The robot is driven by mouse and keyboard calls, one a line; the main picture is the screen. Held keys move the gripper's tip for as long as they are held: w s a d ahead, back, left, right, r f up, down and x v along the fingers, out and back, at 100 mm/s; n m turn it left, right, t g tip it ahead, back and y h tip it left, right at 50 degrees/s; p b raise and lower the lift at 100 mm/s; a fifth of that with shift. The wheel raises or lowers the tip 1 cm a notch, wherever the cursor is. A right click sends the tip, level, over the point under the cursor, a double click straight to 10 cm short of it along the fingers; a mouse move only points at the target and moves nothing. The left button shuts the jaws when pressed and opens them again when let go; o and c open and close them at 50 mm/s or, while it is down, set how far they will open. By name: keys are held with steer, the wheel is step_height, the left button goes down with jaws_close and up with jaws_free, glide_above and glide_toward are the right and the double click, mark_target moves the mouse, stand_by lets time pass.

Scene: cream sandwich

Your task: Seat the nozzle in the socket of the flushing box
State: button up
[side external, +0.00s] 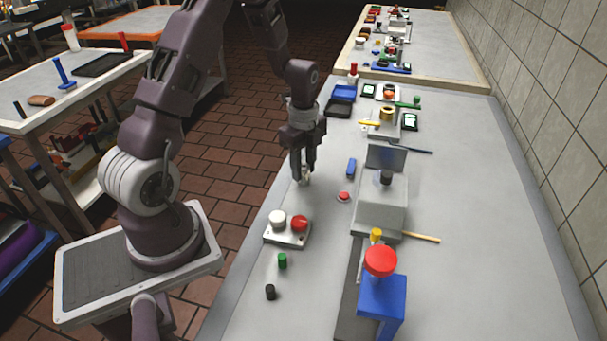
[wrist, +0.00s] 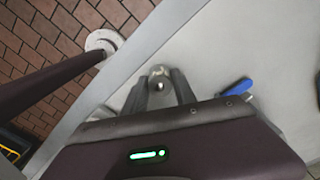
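A small pale metallic piece, apparently the nozzle (side external: 305,177), stands at the left edge of the grey bench in the side view. In the wrist view the nozzle (wrist: 159,80) shows end-on, with a dark hole in it. My gripper (side external: 303,170) points straight down over it, with one finger on each side. In the wrist view the gripper (wrist: 159,88) has its fingertips close beside the nozzle; I cannot tell whether they touch it. A grey box (side external: 380,208) with a raised dark panel and a dark round fitting (side external: 386,178) on top looks like the flushing box. Its socket is not clearly visible.
A button box (side external: 287,238) with white and red knobs stands in front of my gripper. A blue piece (side external: 351,168), also in the wrist view (wrist: 238,87), and a red button (side external: 344,196) lie between gripper and grey box. Bench room to the right is clear.

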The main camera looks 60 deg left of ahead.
jaws_close()
step_height(320, 180, up, 9)
steer(key=w+d+r, duration=0.2)
steer(key=w, duration=0.4)
steer(key=w+d+r, duration=0.1)
steer(key=w+d, duration=0.9)
steer(key=f, duration=0.9)
steer(key=shift+a+f, duration=0.2)
